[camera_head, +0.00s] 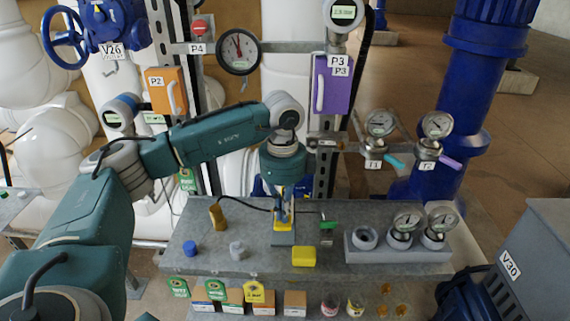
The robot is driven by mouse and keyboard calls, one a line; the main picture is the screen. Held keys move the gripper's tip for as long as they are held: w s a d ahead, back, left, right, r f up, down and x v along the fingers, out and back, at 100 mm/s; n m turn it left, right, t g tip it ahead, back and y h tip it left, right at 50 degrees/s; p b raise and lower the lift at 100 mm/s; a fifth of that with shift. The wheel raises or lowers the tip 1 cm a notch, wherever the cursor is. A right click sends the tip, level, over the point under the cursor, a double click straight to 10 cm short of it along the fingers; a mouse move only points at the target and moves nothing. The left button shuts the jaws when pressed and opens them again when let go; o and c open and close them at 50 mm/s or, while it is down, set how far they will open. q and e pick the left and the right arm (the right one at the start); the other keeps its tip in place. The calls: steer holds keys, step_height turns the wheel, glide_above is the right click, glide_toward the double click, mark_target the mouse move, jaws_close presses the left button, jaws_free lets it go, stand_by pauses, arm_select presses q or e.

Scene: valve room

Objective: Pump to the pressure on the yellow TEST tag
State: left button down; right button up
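A yellow tag (259,291) hangs at the front edge of the grey bench, with print too small to read. Two green tags (178,286) hang left of it. My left arm reaches in from the left, and its gripper (284,212) points down over the middle of the bench. It is at a small yellow and blue device, probably the pump (283,238), on a flat grey-blue base. The gripper largely hides the device's top, and I cannot tell if the fingers are closed on it. My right gripper is not in view.
On the bench (185,262) are a blue cap (190,248), a grey fitting (237,250), a yellow block (304,256) and a grey gauge stand (400,255). A dial gauge (239,51) marked P4 and gauges T1 (381,123) and T2 (437,124) are behind. A grey V30 cabinet (535,260) stands right.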

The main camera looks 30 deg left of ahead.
arm_select(q)
steer(key=shift+r+p, duration=1.75)
steer(key=shift+r, duration=0.85)
steer(key=shift+f, duration=0.1)
steer(key=shift+f+b, duration=1.8)
steer(key=shift+f, duration=0.75)
step_height(320, 180, up, 5)
steer(key=p, duration=0.4)
steer(key=shift+r, duration=0.15)
